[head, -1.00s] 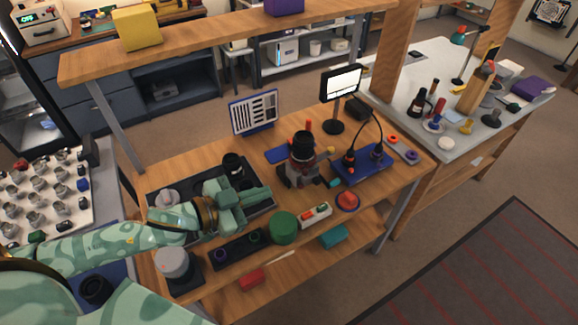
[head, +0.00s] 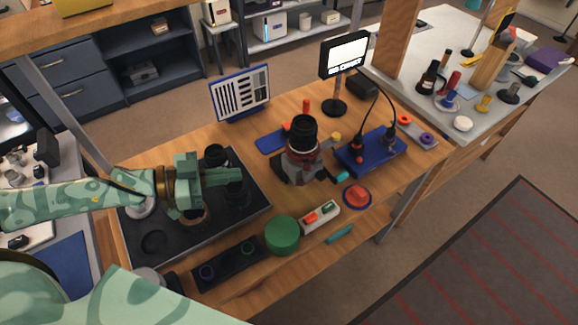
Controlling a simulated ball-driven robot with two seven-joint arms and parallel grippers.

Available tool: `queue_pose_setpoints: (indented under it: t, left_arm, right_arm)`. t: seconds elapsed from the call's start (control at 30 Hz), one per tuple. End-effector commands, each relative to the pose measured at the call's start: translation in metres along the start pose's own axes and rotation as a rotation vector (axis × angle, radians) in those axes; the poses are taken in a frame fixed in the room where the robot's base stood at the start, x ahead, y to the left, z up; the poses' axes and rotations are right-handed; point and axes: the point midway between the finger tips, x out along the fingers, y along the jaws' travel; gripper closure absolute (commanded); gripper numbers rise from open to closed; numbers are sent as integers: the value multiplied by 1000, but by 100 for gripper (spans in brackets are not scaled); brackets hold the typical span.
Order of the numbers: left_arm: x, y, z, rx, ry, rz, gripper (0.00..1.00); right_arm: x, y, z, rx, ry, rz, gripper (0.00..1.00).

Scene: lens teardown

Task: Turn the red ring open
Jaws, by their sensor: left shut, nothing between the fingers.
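A camera lens with a black barrel (head: 303,133) stands upright in a grey holder (head: 297,172) near the middle of the wooden bench. A dull reddish band shows around its body below the black top, partly hidden; I cannot tell its exact edges. My left gripper (head: 240,178) is shut and empty. It is over the dark tray (head: 262,206), left of the lens and apart from it, with its fingers pointing right toward the lens. My right gripper is not in view.
Black lens parts stand in the tray under my gripper. A green round piece (head: 282,236), a red button (head: 357,196) and a blue tool base (head: 371,151) surround the lens. A lit screen (head: 345,54) and a chart panel (head: 240,92) stand behind.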

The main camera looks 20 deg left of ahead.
Motion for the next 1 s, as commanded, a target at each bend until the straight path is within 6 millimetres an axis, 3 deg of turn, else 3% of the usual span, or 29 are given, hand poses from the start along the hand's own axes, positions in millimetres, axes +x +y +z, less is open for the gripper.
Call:
queue_pose_setpoints:
  t: [0.6,0.8,1.0]
  left_arm:
    - [114,0,0,2,3,0,100]
    - [133,0,1,0,1,0,100]
    - [136,0,1,0,-1,-1,100]
  right_arm:
    - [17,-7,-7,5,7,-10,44]
    - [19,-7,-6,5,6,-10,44]
    - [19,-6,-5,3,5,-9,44]
